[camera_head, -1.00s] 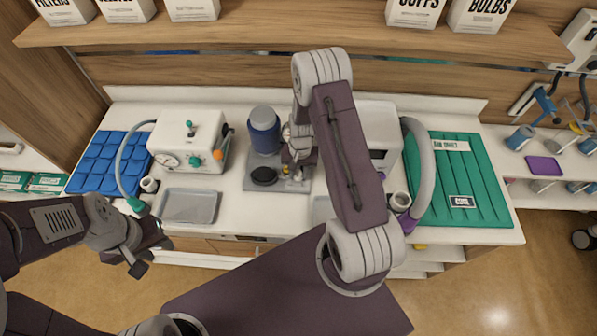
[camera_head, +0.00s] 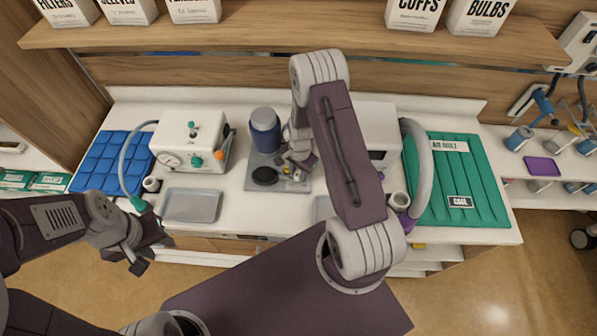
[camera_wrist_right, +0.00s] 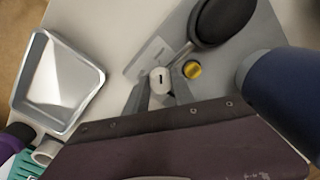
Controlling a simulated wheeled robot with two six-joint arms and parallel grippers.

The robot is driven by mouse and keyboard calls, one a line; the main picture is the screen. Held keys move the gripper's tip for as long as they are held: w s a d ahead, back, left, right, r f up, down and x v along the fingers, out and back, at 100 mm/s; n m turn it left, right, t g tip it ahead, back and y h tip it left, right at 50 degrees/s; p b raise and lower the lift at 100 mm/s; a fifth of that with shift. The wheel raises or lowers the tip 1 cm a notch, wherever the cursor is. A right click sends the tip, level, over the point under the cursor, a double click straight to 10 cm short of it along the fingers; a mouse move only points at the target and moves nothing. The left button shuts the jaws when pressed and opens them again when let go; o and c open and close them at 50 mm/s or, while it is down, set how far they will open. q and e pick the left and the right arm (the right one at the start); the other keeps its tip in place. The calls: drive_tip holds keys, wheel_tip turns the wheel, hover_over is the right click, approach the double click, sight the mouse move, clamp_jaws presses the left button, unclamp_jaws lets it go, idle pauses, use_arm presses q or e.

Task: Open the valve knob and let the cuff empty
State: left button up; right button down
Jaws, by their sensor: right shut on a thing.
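A blue cuff (camera_head: 265,132) wraps an upright cylinder on a grey base plate (camera_head: 252,186); it also shows at the right in the right wrist view (camera_wrist_right: 285,90). A black bulb (camera_head: 264,175) lies on the plate. A pale valve knob (camera_wrist_right: 161,78) with a dark slot mark sits beside a brass button (camera_wrist_right: 192,69). My right gripper (camera_head: 298,172) is over the plate, its fingers (camera_wrist_right: 160,92) shut on the knob's sides. My left gripper (camera_head: 153,256) hangs empty and open in front of the counter's left part. Whether the cuff is full cannot be told.
A white gauge box (camera_head: 190,145) with a hose, a blue pad (camera_head: 100,165) and a grey tray (camera_head: 192,205) are on the left. A white box (camera_head: 375,125), a thick grey hose (camera_head: 421,165) and a green mat (camera_head: 465,185) are on the right. A shelf (camera_head: 300,32) runs above.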

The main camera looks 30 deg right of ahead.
sight(299, 174)
idle(0.4)
drive_tip(key=c, duration=1.1)
unclamp_jaws()
drive_tip(key=shift+o, duration=0.2)
wheel_tip(299, 174, up, 9)
drive_tip(key=shift+s+r+b, duration=0.1)
drive_tip(key=shift+s+b, duration=0.05)
drive_tip(key=shift+b, duration=0.9)
